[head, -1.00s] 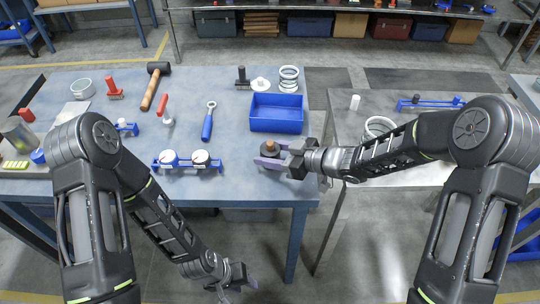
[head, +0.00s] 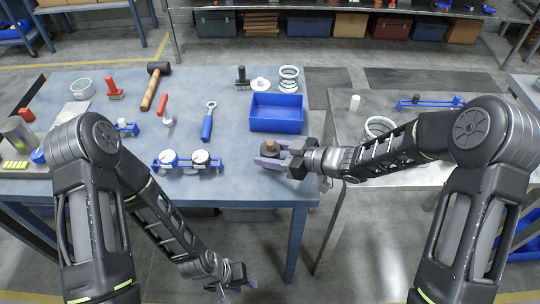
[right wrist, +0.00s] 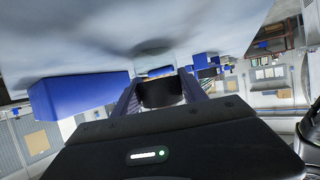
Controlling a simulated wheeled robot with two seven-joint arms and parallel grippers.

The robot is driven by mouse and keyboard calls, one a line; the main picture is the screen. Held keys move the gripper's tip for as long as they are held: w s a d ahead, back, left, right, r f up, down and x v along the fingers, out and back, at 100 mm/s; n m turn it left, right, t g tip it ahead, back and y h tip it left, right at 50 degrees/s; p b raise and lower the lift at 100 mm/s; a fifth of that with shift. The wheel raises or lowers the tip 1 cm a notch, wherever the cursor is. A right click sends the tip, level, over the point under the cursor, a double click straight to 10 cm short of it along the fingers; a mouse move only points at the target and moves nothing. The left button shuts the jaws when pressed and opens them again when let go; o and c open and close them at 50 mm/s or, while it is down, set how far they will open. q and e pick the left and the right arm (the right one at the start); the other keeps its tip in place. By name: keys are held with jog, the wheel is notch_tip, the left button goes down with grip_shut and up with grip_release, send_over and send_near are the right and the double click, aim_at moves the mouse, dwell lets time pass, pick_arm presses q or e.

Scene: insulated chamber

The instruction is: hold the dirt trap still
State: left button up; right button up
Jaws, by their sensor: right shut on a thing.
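The dirt trap (head: 270,147), a dark round body with a copper-brown top, stands upright near the right end of the blue-grey table. My right gripper (head: 272,154) reaches in from the right and is shut on it, one purple finger on its near side; the far finger is largely hidden. In the right wrist view the dark body of the dirt trap (right wrist: 162,94) sits between the two fingers. My left gripper (head: 236,287) hangs empty in front of the table, below its top, with its fingers apart.
A blue bin (head: 277,121) stands just behind the dirt trap. White rings (head: 289,78) stand at the back.

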pick_arm(q)
jog(key=shift+f, duration=0.1)
jog(key=shift+c, duration=0.7)
dwell(0.5)
